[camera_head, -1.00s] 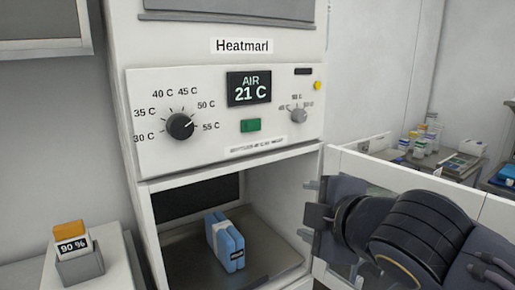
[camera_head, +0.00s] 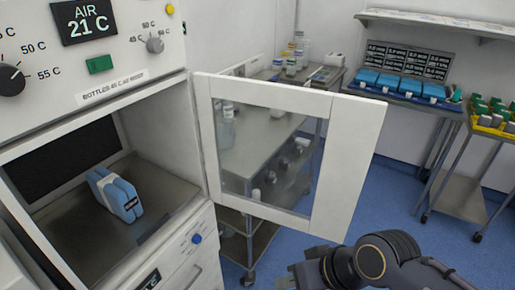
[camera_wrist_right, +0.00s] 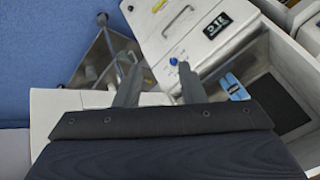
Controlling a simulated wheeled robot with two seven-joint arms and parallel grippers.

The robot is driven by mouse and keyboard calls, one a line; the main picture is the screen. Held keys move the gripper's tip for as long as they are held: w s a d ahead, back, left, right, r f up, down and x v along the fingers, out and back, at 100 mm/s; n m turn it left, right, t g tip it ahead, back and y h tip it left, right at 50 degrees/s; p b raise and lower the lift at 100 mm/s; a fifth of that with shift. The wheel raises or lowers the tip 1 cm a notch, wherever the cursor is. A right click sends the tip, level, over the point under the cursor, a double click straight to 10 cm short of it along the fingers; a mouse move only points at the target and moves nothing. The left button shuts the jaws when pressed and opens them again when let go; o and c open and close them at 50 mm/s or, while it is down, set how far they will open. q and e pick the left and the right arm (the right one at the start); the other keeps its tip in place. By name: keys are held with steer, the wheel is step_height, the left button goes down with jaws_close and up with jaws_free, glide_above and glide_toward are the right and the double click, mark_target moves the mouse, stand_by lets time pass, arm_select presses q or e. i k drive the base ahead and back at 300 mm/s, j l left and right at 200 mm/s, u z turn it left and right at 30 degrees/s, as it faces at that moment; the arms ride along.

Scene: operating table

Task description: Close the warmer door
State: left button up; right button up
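The warmer door (camera_head: 345,160) is a white frame with a clear pane. It stands wide open, swung out to the right of the warmer (camera_head: 140,110). The warmer's cavity is uncovered, and a blue and white pack (camera_head: 118,195) lies on its floor. The pack also shows in the right wrist view (camera_wrist_right: 235,88). My right gripper (camera_head: 290,277) is low in the head view, below the door's bottom edge; I cannot tell whether it touches the door. In the right wrist view its two fingers (camera_wrist_right: 160,85) are apart with nothing clearly between them. My left gripper is not in view.
A metal cart (camera_head: 265,160) with bottles stands behind the door, partly seen through the pane. Further right are a table with blue boxes (camera_head: 400,85) and a trolley with a yellow tray (camera_head: 492,122). Blue floor (camera_head: 400,215) is clear right of the door.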

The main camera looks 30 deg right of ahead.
mark_target(356, 123)
steer(key=l+u, duration=0.2)
steer(key=l, duration=0.25)
steer(key=k+l+u, duration=0.2)
steer(key=l, duration=0.25)
steer(key=l+u, duration=0.2)
steer(key=l, duration=0.25)
steer(key=k+l+u, duration=0.2)
steer(key=l, duration=0.25)
steer(key=l+u, duration=0.2)
steer(key=l, duration=0.2)
